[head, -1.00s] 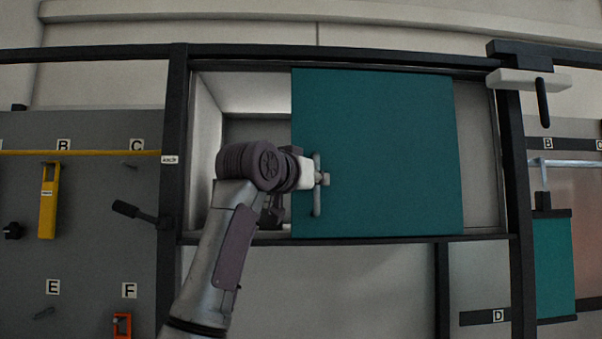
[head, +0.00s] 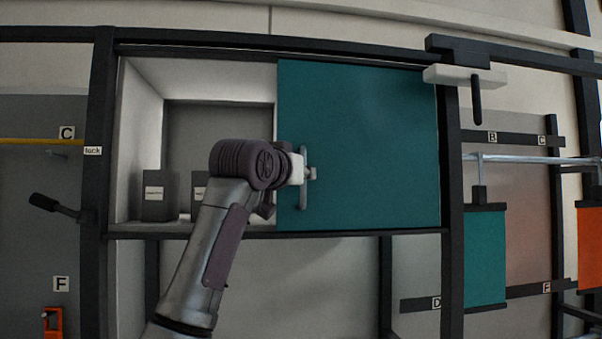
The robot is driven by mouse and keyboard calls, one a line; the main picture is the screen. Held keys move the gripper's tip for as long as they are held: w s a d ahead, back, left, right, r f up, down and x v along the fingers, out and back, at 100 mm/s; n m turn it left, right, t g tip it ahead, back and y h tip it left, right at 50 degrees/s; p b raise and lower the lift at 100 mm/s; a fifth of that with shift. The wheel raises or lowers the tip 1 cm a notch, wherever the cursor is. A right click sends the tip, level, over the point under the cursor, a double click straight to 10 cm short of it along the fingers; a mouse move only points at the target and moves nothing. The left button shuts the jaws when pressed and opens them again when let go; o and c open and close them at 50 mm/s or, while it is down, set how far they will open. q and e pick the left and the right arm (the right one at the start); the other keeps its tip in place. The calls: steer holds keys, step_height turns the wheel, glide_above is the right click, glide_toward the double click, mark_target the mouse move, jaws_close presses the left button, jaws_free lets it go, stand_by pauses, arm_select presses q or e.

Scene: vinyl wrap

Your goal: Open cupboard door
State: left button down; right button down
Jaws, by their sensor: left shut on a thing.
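The teal cupboard door (head: 375,150) is a sliding panel that covers the right part of the cupboard (head: 275,236). Its right edge is close to the right post. The left part of the cupboard stands open. A grey vertical bar handle (head: 303,202) sits near the door's left edge. My left gripper (head: 303,172) is shut on the handle; my wrist hides most of the fingers. My right gripper is not in view.
Dark labelled boxes (head: 160,196) stand inside the open part. A black lever (head: 55,206) sticks out by the left post. A white bar with a black handle (head: 477,95) juts out at the upper right. Teal (head: 485,255) and orange (head: 591,248) rolls hang at right.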

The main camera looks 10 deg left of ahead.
arm_select(q)
steer(key=c, duration=1.3)
jaws_free()
steer(key=shift+d+r, duration=0.1)
steer(key=shift+d, duration=0.05)
steer(key=shift+o, duration=0.6)
steer(key=shift+w+d, duration=0.15)
steer(key=shift+d, duration=0.05)
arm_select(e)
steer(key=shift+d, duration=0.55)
arm_select(q)
steer(key=shift+a, duration=0.1)
steer(key=shift+s+a, duration=0.25)
steer(key=shift+s, duration=0.25)
steer(key=v, duration=1.1)
steer(key=shift+d, duration=0.2)
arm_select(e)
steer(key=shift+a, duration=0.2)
